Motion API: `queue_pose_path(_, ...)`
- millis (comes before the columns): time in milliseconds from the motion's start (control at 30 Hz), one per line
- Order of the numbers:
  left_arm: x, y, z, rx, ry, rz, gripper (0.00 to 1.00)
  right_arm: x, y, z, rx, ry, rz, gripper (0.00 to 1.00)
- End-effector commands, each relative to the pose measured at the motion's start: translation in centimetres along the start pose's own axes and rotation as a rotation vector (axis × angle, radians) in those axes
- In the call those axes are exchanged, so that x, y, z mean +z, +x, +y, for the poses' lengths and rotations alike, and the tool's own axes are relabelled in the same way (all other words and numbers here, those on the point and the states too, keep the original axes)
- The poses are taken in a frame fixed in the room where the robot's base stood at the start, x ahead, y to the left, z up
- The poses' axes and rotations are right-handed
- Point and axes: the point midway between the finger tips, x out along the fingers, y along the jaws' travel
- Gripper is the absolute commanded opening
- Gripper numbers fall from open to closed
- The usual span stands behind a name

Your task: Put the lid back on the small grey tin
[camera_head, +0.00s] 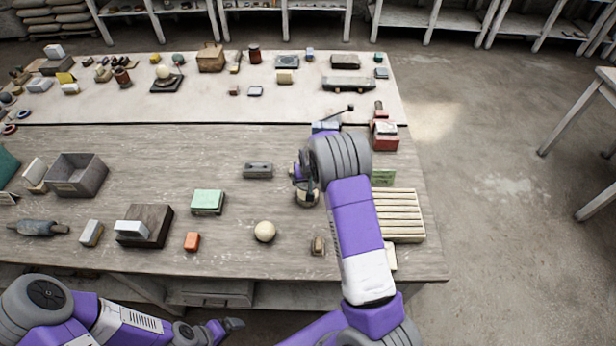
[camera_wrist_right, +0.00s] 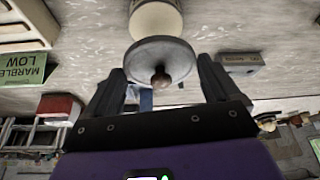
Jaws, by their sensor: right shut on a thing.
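My right gripper (camera_head: 303,178) is over the right half of the table. In the right wrist view its two dark fingers (camera_wrist_right: 163,88) are on either side of a round grey lid (camera_wrist_right: 150,52) with a brown knob, and it is shut on the lid. A pale round tin (camera_wrist_right: 155,20) shows just beyond the lid, which covers part of it. In the head view the tin (camera_head: 307,200) is mostly hidden under the gripper. I cannot tell whether lid and tin touch. My left gripper (camera_head: 232,324) is low at the table's front, away from the tin; its jaw opening is unclear.
A small grey block (camera_head: 258,171) lies left of the right gripper. A pale ball (camera_head: 265,231) and a green-topped box (camera_head: 208,202) are nearer the front. A slatted rack (camera_head: 400,214) and a green card (camera_head: 383,177) are right of the arm. Bare table lies between these.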

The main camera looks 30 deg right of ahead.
Motion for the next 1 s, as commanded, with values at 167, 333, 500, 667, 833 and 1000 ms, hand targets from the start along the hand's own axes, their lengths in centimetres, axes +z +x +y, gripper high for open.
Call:
queue_pose_path(167,0.0,0.9,-0.3,0.0,0.0,0.0,1.0,0.6,1.5,0.0,0.0,0.0,0.0,0.61)
queue_pose_path(333,-0.1,1.8,-0.7,0.0,0.0,0.0,1.0,1.3,3.1,0.0,0.0,0.001,0.0,0.61)
queue_pose_path(500,-0.1,3.1,-1.2,0.0,0.0,0.0,1.0,1.9,4.6,0.0,0.0,0.0,0.0,0.61)
queue_pose_path(667,-0.2,3.7,-1.4,0.0,0.0,0.0,1.0,2.2,5.2,0.0,0.0,0.0,0.001,0.61)
queue_pose_path(833,-0.2,3.7,-1.4,0.0,0.0,0.0,1.0,2.2,5.2,0.0,0.0,0.0,0.001,0.61)
queue_pose_path(1000,-0.2,3.6,-1.4,0.0,0.0,0.0,1.0,2.1,5.2,0.0,0.0,0.0,0.001,0.61)
